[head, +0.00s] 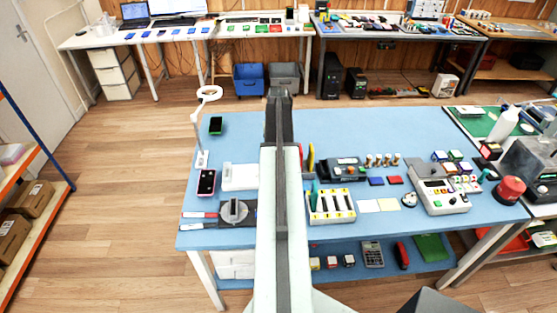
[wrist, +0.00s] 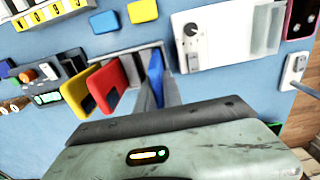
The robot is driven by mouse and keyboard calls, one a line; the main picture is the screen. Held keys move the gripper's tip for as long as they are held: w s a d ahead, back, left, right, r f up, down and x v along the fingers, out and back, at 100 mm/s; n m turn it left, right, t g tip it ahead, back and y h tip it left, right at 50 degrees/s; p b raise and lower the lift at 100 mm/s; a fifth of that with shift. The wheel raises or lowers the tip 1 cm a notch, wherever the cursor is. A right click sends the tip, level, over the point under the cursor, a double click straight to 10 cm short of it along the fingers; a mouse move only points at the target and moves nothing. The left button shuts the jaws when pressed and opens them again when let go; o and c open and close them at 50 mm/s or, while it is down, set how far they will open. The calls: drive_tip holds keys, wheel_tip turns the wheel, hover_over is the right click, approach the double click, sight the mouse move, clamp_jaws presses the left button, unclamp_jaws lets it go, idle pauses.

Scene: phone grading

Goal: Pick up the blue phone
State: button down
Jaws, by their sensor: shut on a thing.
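The blue phone (wrist: 155,72) stands on edge in the wrist view, at the right end of a row of phones. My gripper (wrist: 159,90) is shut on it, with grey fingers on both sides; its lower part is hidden. A red phone (wrist: 106,86) and a yellow phone (wrist: 77,98) stand close to its left. In the head view my arm hides the blue phone, and the yellow phone (head: 311,157) shows just right of the arm. I cannot tell whether the blue phone is clear of its holder.
A white box with a knob (wrist: 192,30) lies close right of the blue phone. A pink-edged phone (head: 206,183), a ring lamp (head: 209,93) and a slotted tray (head: 331,207) share the blue table (head: 360,125). The table's far part is mostly clear.

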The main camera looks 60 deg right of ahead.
drive_tip(key=shift+r+p, duration=1.1)
drive_tip(key=shift+r, duration=0.1)
